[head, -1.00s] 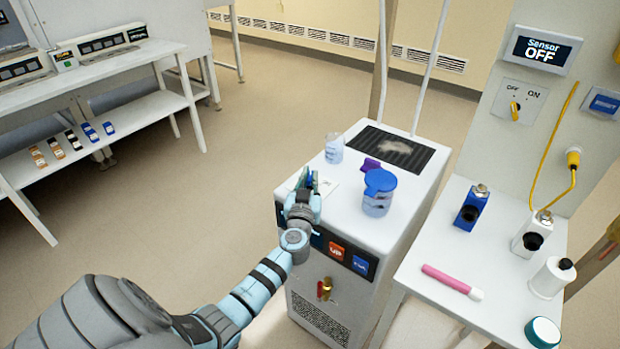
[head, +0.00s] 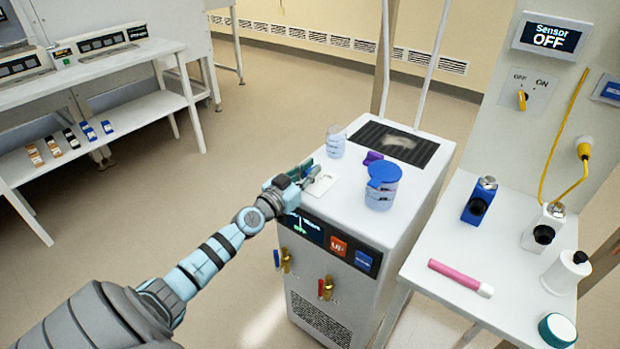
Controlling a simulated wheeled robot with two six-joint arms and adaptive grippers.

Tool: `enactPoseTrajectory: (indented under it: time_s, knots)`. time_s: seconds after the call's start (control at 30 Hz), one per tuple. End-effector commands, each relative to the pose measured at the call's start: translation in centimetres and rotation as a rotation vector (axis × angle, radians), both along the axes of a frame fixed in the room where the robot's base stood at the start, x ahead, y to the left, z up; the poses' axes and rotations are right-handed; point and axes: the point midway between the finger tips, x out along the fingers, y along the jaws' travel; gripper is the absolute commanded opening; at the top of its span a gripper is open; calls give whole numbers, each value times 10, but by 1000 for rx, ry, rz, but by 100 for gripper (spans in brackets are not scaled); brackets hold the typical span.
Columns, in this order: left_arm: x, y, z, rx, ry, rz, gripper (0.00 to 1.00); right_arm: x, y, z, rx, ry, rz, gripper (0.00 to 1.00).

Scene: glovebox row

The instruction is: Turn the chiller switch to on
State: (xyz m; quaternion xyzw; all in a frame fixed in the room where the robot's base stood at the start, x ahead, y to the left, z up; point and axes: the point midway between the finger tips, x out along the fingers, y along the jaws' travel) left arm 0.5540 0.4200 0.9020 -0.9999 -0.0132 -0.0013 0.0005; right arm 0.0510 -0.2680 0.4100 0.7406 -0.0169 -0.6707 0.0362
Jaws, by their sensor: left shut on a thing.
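The chiller (head: 350,309) is a white box with a dark vent on top. Its front display (head: 302,228) is partly covered by my left wrist; the lower line seems to read OFF in green. The pale switch plate (head: 322,186) lies on the left part of the chiller's top. My left gripper (head: 306,173) is at this plate, coming from the left, shut on the chiller switch. The switch's handle is hidden by the fingers, so I cannot see which way it points. My right gripper is not in view.
A blue-lidded jar (head: 381,196), a purple piece (head: 373,157) and a clear beaker (head: 335,146) stand on the chiller near the gripper. A separate sensor switch (head: 522,99) is on the right panel.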

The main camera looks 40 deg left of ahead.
Motion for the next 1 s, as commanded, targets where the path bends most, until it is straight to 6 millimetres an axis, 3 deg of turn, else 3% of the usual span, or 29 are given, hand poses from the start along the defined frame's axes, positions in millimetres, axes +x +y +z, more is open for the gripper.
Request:
enactPoseTrajectory:
  time_s: [0.37, 0.4, 0.5, 1.0]
  knots:
    - [0, 0, 2, -1, 0, -5, 0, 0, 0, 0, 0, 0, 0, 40]
    - [0, 0, 2, -1, 0, -5, 15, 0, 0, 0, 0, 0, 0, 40]
    - [0, 0, 1, -1, 1, -5, 30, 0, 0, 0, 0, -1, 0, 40]
    - [0, 0, 1, -3, 2, 3, 30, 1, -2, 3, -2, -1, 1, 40]
